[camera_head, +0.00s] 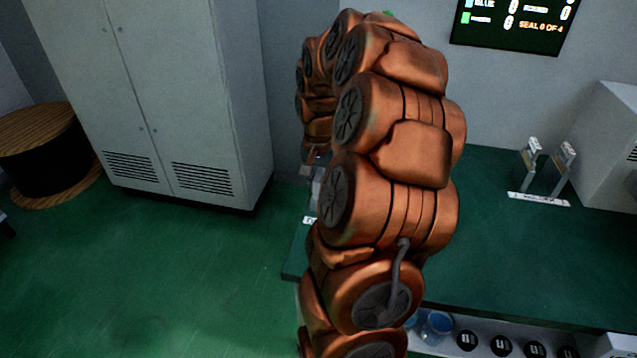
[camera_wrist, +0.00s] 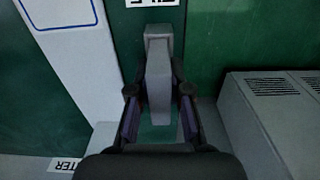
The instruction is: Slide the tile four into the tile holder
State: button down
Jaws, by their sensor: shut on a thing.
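My gripper (camera_wrist: 158,93) is in the middle of the wrist view, its two dark fingers shut on a narrow grey slab (camera_wrist: 158,68). The slab looks like the tile four seen edge-on; no number on it is visible. In the head view my own orange arm hides most of the gripper and the slab. A stand with two pale uprights (camera_head: 545,172) and a white label strip (camera_head: 539,199) is on the green bench at the right. It may be the tile holder; the label is too blurred to read.
The green bench top (camera_head: 490,240) is clear between my arm and the stand. A grey vented box (camera_wrist: 270,110) is right of the gripper in the wrist view. A white panel (camera_wrist: 75,60) is at left. A tall cabinet (camera_head: 165,100) stands behind at left.

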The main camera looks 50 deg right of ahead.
aim_at(319, 175)
jog(key=shift+f, duration=0.4)
jog(key=c, duration=1)
grip_release()
notch_tip(319, 175, up, 12)
jog(key=shift+r, duration=0.1)
